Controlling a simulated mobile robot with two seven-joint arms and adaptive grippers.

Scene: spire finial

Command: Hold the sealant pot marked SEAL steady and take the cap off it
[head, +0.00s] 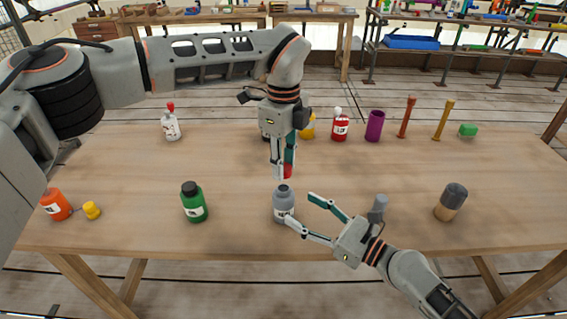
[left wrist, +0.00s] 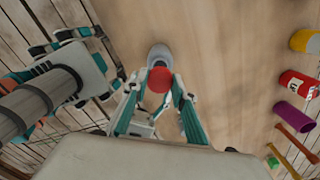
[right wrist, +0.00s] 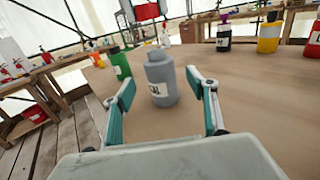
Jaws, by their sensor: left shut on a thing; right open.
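A grey pot (head: 284,206) with a white label stands upright near the front of the table. The right wrist view also shows the pot (right wrist: 162,88), with bare neck and only part of the label legible. My left gripper (head: 283,176) is shut on a red round cap-like piece (left wrist: 160,80). It holds this piece above the pot, apart from the neck. My right gripper (head: 299,209) is open, low at the pot's right side. Its fingers lie to either side of the pot in the right wrist view, with gaps; any contact is unclear.
A green pot (head: 194,204) stands left, with an orange pot (head: 55,205) and yellow cap (head: 92,211) beyond. A grey-and-tan pot (head: 451,203) stands right. A red bottle (head: 340,127), purple cup (head: 375,127) and other items line the back. The table's middle right is clear.

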